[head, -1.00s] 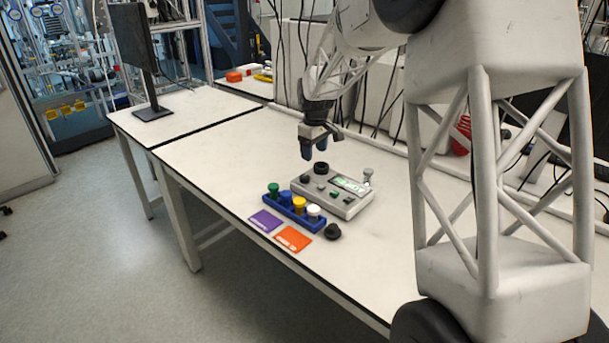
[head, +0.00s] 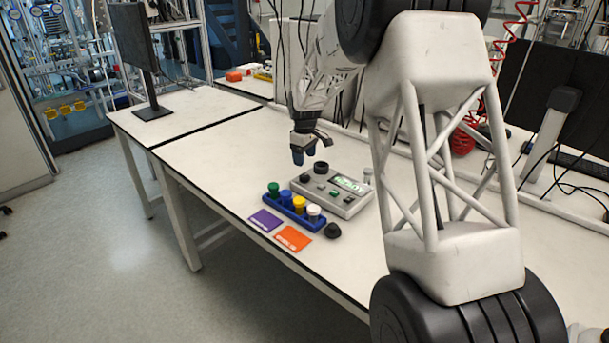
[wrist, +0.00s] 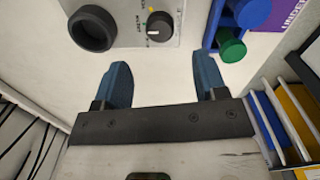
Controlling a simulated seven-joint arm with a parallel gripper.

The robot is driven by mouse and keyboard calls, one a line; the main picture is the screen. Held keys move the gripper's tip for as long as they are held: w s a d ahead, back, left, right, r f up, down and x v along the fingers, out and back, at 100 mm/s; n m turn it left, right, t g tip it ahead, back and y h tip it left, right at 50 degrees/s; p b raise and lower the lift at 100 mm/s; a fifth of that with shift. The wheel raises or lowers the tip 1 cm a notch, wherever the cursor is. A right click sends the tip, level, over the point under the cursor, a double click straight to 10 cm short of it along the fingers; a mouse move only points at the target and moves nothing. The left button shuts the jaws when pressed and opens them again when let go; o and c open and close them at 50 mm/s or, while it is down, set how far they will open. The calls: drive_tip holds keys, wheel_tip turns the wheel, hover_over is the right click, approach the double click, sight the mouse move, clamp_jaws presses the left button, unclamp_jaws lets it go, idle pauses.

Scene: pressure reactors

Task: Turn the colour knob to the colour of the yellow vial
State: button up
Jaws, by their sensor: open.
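The yellow vial (head: 299,203) stands in a blue rack (head: 318,227) between a blue vial (head: 285,197) and a white vial (head: 314,212); a green vial (head: 273,188) is at the rack's far end. A grey control box (head: 351,208) stands behind the rack. In the wrist view, a small black knob (wrist: 160,27) with a white pointer sits on the box, with a yellow mark and partly readable lettering around it. The pointer faces left there. My gripper (wrist: 163,75) is open and empty, its fingers apart from the knob. In the head view my gripper (head: 304,158) hangs above the box's far left end.
A larger black round socket (wrist: 92,28) sits on the box beside the knob. The table left of the rack is clear.

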sight(304, 175)
drive_tip(key=shift+f, duration=3.8)
drive_tip(key=c, duration=0.9)
drive_tip(key=shift+c, duration=0.2)
drive_tip(key=shift+m, duration=0.3)
drive_tip(key=m, duration=1.1)
drive_tip(key=shift+m, duration=0.3)
